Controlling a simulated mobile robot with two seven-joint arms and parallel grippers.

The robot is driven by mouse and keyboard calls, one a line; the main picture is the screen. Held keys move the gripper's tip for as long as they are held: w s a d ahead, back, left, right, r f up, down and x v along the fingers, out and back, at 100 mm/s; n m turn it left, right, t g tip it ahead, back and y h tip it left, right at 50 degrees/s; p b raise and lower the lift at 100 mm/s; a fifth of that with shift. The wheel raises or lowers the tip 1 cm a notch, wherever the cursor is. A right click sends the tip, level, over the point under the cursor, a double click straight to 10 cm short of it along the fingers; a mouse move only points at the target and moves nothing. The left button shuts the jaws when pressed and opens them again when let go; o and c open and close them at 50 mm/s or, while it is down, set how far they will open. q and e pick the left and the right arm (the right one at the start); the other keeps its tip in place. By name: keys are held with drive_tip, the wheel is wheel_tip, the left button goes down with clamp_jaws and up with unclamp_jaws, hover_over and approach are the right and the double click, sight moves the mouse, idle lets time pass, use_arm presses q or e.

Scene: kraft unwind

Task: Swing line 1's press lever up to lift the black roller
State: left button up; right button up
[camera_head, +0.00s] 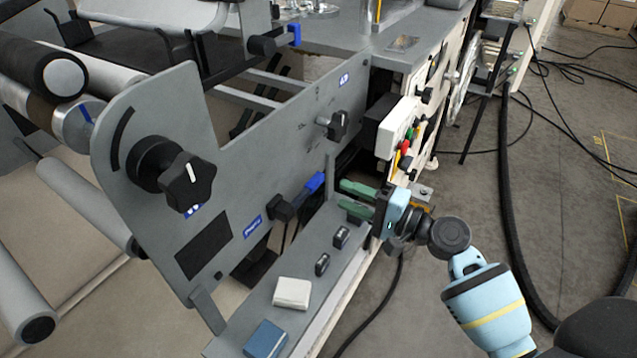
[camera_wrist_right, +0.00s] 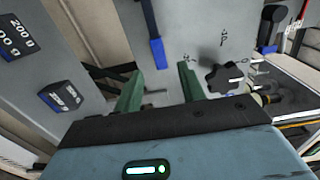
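A lever with a blue handle (camera_head: 314,183) sticks out from a black pivot block (camera_head: 283,208) low on the grey side plate (camera_head: 285,125). In the right wrist view, a blue handle (camera_wrist_right: 157,52) shows beyond my fingers. A second blue-tipped lever (camera_head: 294,35) is farther back. I cannot tell from the labels which is line 1's. My right gripper (camera_head: 342,194) is open, its green fingers pointing left at the nearer blue handle, a little apart from it. Its finger gap is empty. My left gripper is not in view.
A large black star knob (camera_head: 188,180) and a smaller black knob (camera_head: 338,125) stick out from the plate. A white box with coloured buttons (camera_head: 397,128) is just behind my right gripper. A white block (camera_head: 292,293) and a blue block (camera_head: 265,338) lie on the ledge below.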

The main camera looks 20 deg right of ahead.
sight(319, 184)
drive_tip(key=x, duration=0.7)
drive_tip(key=shift+w, duration=0.2)
clamp_jaws()
